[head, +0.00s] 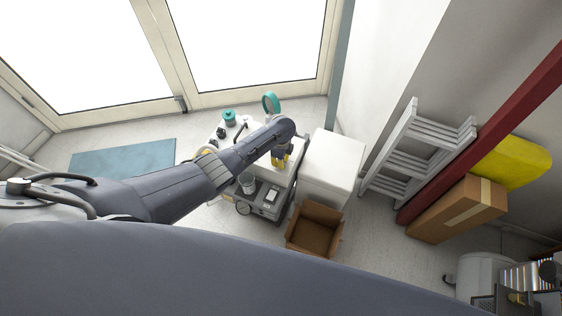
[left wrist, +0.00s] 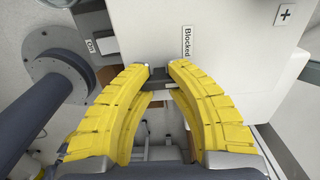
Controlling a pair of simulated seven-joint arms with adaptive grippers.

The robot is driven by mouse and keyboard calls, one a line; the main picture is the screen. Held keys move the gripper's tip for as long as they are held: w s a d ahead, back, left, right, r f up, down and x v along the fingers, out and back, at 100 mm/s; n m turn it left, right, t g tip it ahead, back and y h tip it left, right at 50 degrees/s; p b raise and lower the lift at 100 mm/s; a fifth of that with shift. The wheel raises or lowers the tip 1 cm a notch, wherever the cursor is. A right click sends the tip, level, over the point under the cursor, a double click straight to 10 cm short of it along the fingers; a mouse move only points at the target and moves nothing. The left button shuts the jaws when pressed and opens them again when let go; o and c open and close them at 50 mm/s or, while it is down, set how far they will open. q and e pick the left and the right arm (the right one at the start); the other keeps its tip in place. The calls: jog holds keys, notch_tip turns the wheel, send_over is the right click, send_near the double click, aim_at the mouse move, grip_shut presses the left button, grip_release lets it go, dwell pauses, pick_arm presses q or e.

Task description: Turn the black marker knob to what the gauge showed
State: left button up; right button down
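My left gripper (head: 281,158) has yellow fingers and reaches down over a white and grey unit (head: 262,208) in the head view. In the left wrist view its fingertips (left wrist: 160,75) are drawn in on a small dark piece, which looks like the black marker knob (left wrist: 159,79). The fingers partly hide this piece. I cannot make out a gauge reading. My right gripper is not in view.
A white box (head: 333,165) and an open cardboard box (head: 315,230) stand right of the unit. A teal ring (head: 271,102) and teal canister (head: 229,117) are behind. A white ladder (head: 415,150) leans right.

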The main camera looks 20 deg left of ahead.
pick_arm(q)
grip_shut()
dwell(0.8)
jog(key=n, duration=0.8)
jog(key=shift+w+r+n, duration=0.1)
jog(key=shift+n, duration=0.3)
dwell(0.5)
jog(key=shift+c, duration=0.5)
grip_release()
jog(key=o, duration=0.7)
jog(key=shift+o, duration=1.3)
